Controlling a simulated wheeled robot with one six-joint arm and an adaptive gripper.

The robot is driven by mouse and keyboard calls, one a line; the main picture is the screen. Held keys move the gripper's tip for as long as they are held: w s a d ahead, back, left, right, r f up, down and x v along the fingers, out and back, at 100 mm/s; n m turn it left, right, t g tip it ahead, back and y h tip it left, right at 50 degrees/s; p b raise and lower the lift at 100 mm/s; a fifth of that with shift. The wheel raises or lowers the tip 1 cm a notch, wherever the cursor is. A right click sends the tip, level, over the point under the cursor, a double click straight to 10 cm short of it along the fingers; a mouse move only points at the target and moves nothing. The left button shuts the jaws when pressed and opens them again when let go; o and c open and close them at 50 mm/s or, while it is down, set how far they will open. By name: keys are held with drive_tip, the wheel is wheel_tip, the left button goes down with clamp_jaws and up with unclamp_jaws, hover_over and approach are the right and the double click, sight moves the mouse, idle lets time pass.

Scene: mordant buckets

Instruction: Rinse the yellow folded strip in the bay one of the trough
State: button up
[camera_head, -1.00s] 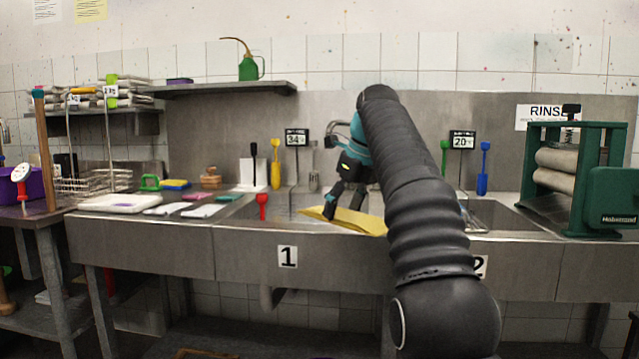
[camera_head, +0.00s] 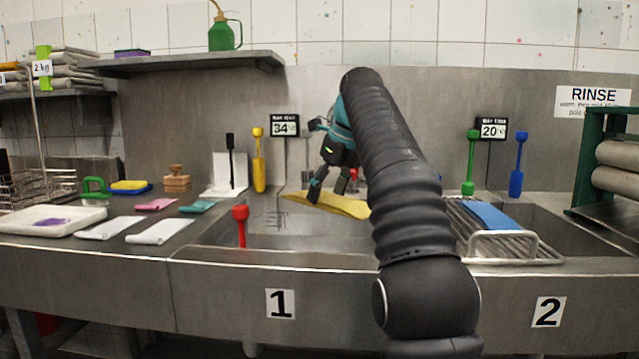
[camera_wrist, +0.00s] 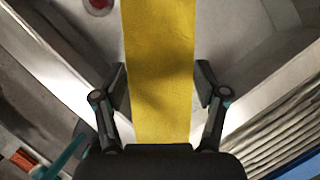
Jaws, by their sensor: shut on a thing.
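The yellow folded strip (camera_head: 340,206) is held over bay one of the trough, the basin above the number 1 label (camera_head: 280,303). My gripper (camera_head: 333,190) is shut on it, with the strip sticking out on both sides of the fingers. In the wrist view the strip (camera_wrist: 160,75) runs lengthwise between the two fingers (camera_wrist: 163,88). The basin's metal walls show on either side. I cannot tell whether the strip touches water. My arm hides the right part of bay one.
A wire rack with a blue cloth (camera_head: 490,215) lies right of my arm, beside bay two (camera_head: 560,235). A red handle (camera_head: 240,225) stands at bay one's front left. Folded cloths and a white tray (camera_head: 50,220) lie on the left counter.

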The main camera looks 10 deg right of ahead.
drive_tip(key=shift+w, duration=0.35)
drive_tip(key=shift+f, duration=1.4)
drive_tip(key=shift+f+b, duration=0.45)
drive_tip(key=shift+f, duration=4.55)
drive_tip(key=shift+w+a+p, duration=0.1)
drive_tip(key=shift+p, duration=0.2)
drive_tip(key=shift+w+a, duration=0.1)
drive_tip(key=shift+w, duration=0.1)
drive_tip(key=shift+s, duration=0.1)
